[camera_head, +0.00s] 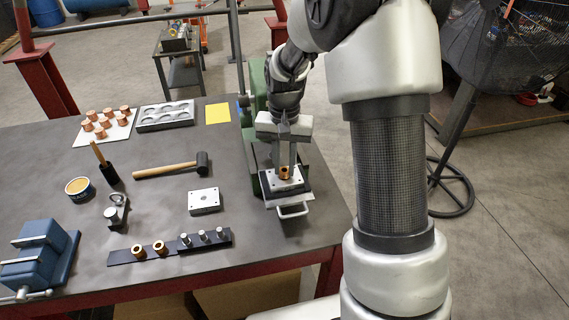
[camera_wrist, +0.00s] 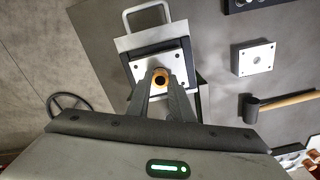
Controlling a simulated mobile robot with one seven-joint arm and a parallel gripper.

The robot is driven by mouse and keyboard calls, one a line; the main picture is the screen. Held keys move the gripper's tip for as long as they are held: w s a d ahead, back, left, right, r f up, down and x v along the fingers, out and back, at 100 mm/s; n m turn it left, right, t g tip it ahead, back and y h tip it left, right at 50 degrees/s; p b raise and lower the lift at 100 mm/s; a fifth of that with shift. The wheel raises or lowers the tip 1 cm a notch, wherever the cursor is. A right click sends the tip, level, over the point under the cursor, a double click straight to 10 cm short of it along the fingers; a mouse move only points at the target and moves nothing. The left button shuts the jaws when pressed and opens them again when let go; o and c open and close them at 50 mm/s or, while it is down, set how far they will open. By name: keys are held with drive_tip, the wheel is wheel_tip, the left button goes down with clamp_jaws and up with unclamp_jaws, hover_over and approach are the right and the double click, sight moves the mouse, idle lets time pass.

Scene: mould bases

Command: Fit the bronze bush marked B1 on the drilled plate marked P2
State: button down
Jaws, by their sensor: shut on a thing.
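My gripper (camera_head: 285,170) is shut on a bronze bush (camera_head: 285,173), which is upright over the middle of a drilled plate (camera_head: 272,184). In the wrist view the bush (camera_wrist: 160,77) sits between my fingertips, covering the plate's centre; the plate (camera_wrist: 145,58) has small corner holes. I cannot tell whether the bush touches the plate or is in its hole. This plate lies on a dark block of the green press (camera_head: 252,100). A second drilled plate (camera_head: 205,200) lies on the table, and it also shows in the wrist view (camera_wrist: 256,58). No markings are legible.
A hammer (camera_head: 170,169), a tin (camera_head: 79,187), a blue vice (camera_head: 38,257) and a white board (camera_head: 82,136) of copper parts are on the left. The table front right of the strip is clear.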

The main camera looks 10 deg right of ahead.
drive_tip(key=shift+f, duration=0.3)
drive_tip(key=c, duration=1.5)
unclamp_jaws()
wheel_tip(320, 180, up, 17)
drive_tip(key=s+r+n+t, duration=0.1)
drive_tip(key=s+t, duration=0.1)
drive_tip(key=s, duration=0.5)
drive_tip(key=s+r+n+t, duration=0.1)
drive_tip(key=s+n, duration=0.1)
drive_tip(key=s, duration=0.6)
drive_tip(key=s+r+n+t+p, duration=0.1)
drive_tip(key=s+t, duration=0.1)
drive_tip(key=s, duration=0.6)
drive_tip(key=shift+s+r+n+t, duration=0.1)
drive_tip(key=shift+r+n+t, duration=0.2)
drive_tip(key=shift+r, duration=0.1)
